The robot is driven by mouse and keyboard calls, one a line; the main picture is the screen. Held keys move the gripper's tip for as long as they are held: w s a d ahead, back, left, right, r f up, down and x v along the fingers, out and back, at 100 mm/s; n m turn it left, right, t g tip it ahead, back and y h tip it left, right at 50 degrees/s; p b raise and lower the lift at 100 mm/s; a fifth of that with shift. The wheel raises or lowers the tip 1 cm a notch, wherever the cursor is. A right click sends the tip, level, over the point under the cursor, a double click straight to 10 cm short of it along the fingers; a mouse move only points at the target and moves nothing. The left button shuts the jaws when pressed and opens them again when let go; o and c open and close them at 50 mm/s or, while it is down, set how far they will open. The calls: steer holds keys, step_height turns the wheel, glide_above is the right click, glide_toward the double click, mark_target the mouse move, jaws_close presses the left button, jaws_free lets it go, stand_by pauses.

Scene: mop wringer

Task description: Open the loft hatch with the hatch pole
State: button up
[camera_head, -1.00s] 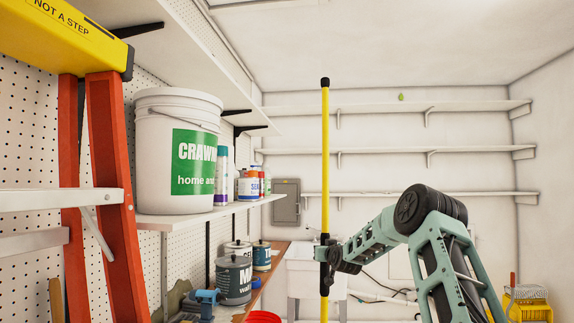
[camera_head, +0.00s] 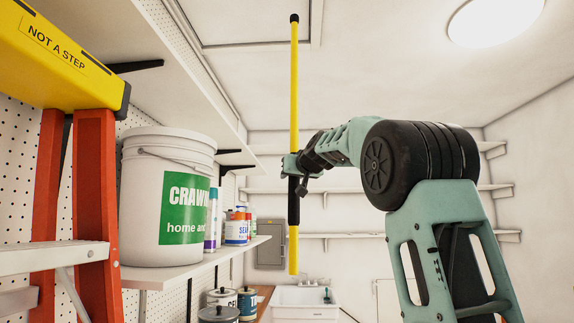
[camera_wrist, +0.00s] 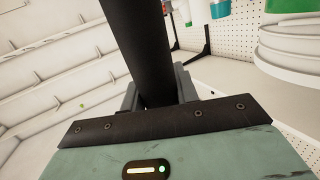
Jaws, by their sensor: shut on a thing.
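The hatch pole (camera_head: 294,95) is a yellow rod with a black tip and a black grip, held upright. My gripper (camera_head: 292,165) is shut on the black grip, near its upper part. In the wrist view the black grip (camera_wrist: 143,45) rises between the fingers of my gripper (camera_wrist: 160,95). The loft hatch (camera_head: 255,22) is a pale framed panel in the ceiling, partly cut off by the top edge. The pole's black tip overlaps the hatch in the picture, near its right side. I cannot tell whether it touches.
At left stand an orange and yellow stepladder (camera_head: 80,190) and a shelf (camera_head: 190,262) with a white bucket (camera_head: 150,195) and several cans. A round ceiling light (camera_head: 495,18) is at upper right. A white sink (camera_head: 305,300) stands at the back.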

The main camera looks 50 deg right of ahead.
mark_target(291, 134)
steer(key=r, duration=0.1)
steer(key=s+a+r, duration=0.1)
steer(key=r, duration=0.1)
steer(key=shift+s+a+r+y, duration=0.15)
steer(key=shift+a+y, duration=0.15)
steer(key=shift+a, duration=0.1)
step_height(291, 134, up, 6)
steer(key=p, duration=0.7)
steer(key=shift+r, duration=0.45)
steer(key=shift+d+r+p, duration=0.1)
steer(key=shift+r+p, duration=0.15)
steer(key=shift+p, duration=0.05)
steer(key=shift+r+p, duration=0.45)
steer(key=shift+r, duration=0.35)
